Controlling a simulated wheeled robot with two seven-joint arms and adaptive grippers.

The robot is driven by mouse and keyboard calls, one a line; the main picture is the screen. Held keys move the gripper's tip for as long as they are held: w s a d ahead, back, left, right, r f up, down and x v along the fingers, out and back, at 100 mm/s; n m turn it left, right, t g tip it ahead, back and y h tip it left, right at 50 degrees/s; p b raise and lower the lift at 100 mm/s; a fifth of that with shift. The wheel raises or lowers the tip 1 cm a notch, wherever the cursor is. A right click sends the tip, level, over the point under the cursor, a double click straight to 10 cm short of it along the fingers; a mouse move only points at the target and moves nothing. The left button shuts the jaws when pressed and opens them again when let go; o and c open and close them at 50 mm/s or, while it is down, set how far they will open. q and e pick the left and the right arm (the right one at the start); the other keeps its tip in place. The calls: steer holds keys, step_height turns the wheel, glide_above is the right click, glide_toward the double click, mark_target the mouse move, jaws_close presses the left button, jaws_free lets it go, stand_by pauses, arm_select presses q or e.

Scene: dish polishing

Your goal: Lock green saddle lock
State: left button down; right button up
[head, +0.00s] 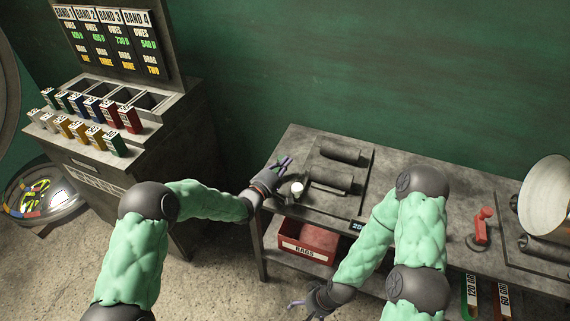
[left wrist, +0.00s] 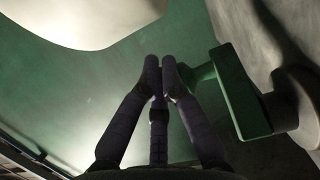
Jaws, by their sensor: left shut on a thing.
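The green saddle lock (left wrist: 238,92) shows in the left wrist view as a flat green lever with an arm reaching toward my fingers. My left gripper (left wrist: 160,70) has its fingertips together at the end of that arm, shut on it. In the head view my left gripper (head: 284,165) is at the left end of the workbench, beside a small white-topped post (head: 297,187); the lock is too small to make out there. My right gripper (head: 303,303) hangs low in front of the bench, apart from everything; its finger opening is unclear.
The workbench (head: 385,164) carries a plate with dark cylinders (head: 338,151), a red lever (head: 482,222) and a large pale dish (head: 548,200). A red rags bin (head: 308,246) sits on the shelf below. A cabinet with colored blocks (head: 92,118) stands at left.

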arm_select(q)
steer(key=shift+s+f, duration=0.25)
steer(key=shift+f, duration=0.35)
steer(key=shift+s+a, duration=0.35)
steer(key=shift+s, duration=0.05)
steer(key=v, duration=0.7)
steer(key=r+v, duration=0.1)
steer(key=v, duration=0.2)
steer(key=shift+s+a, duration=0.15)
steer(key=shift+a, duration=0.15)
